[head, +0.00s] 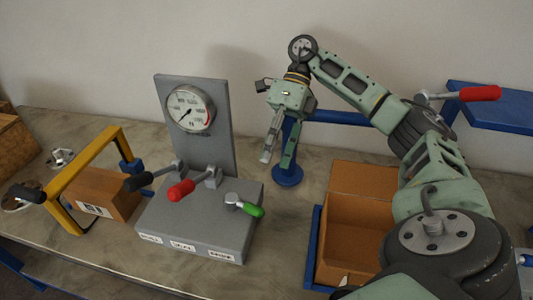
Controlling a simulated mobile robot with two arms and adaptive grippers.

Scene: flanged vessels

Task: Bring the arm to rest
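My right arm enters from the lower right, rises over the cardboard box and bends down at the upper middle. Its gripper (276,160) points downward, with the two fingers apart and nothing between them. It hangs right of the gauge panel and in front of a blue post. The grey valve stand (165,225) has a pressure gauge (190,108) on its upright plate. Black, red (181,190) and green (251,210) handled levers are on its base. The gripper appears apart from the stand. My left gripper is not in view.
An open cardboard box (346,235) stands in a blue tray below my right arm. A yellow frame (67,178) and a brown box (112,197) are at the left. A blue rail with a red-handled lever (479,94) is at the right. The back wall is close behind.

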